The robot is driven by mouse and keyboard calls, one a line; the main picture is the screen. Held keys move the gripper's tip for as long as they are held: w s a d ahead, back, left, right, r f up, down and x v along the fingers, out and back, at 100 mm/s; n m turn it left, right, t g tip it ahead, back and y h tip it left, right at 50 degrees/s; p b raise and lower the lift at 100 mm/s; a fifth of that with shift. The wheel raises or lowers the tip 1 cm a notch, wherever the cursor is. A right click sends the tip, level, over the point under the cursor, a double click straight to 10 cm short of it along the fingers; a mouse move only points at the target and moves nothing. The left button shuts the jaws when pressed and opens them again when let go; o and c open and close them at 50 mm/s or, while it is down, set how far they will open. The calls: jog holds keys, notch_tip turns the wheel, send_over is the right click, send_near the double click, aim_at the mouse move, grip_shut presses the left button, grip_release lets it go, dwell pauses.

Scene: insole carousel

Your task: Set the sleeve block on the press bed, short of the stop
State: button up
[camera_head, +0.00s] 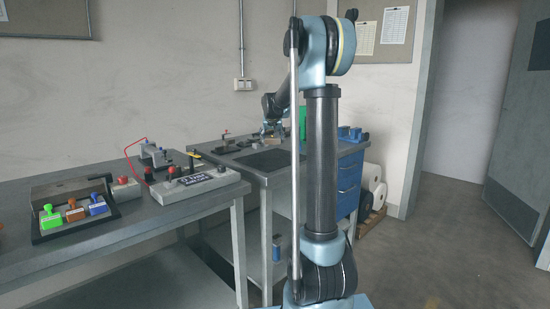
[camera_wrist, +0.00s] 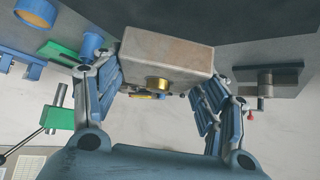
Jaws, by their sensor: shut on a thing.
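My gripper (camera_wrist: 160,80) is shut on the sleeve block (camera_wrist: 170,52), a pale grey-brown block with a brass sleeve (camera_wrist: 157,84) showing on one face. The fingers grip it from both sides. In the wrist view, a green press with a silver ram (camera_wrist: 61,96) and a black lever stands to the left, apart from the block. A flat green part (camera_wrist: 60,52), which looks like the press bed, lies at upper left. I cannot make out the stop. In the head view my gripper (camera_head: 272,130) is over the far bench, left of the green press (camera_head: 302,122); the block is too small to tell there.
A grey fixture with a post (camera_wrist: 268,80) is to the right. The far bench (camera_head: 265,178) has a dark recessed area. The near bench (camera_head: 150,215) holds coloured stamps and a control box (camera_head: 195,184).

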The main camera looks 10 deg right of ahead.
jog(key=shift+f, duration=3.9)
jog(key=o, duration=1.9)
jog(key=shift+c, duration=0.2)
jog(key=v, duration=1.2)
